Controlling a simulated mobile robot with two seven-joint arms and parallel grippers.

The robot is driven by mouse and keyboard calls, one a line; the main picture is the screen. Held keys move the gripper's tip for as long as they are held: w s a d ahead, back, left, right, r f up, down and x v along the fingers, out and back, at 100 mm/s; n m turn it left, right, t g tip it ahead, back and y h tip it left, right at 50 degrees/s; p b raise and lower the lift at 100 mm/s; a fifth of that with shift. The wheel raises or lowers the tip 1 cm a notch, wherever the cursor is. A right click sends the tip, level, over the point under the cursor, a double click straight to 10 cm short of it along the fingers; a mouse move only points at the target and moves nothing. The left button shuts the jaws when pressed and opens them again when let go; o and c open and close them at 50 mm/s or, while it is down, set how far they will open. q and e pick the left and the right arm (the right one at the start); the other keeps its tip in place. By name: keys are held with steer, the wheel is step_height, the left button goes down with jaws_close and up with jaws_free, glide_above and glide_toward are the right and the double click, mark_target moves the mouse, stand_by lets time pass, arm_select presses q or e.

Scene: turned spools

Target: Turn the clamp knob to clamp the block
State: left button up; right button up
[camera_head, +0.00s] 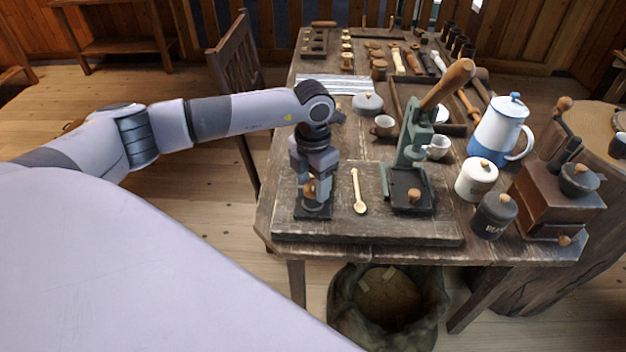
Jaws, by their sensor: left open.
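My left gripper (312,188) points down over a small dark clamp-like fixture (314,212) at the left end of the thick wooden board. A small round wooden piece (309,186), which looks like the clamp knob, shows between or just behind the open fingers. I cannot tell whether they touch it. My gripper hides most of the fixture, and I cannot make out the block clearly. My right gripper is not in view.
Right of the gripper lie a wooden spoon (359,192) and a green lever press (412,142). A cup (383,126) and a lidded bowl (367,103) stand behind. Jars, a blue-white pot (498,130) and a grinder (553,200) crowd the right. The board's front strip (365,229) is clear.

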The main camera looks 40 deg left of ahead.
arm_select(q)
steer(key=shift+c, duration=0.3)
steer(key=c, duration=0.7)
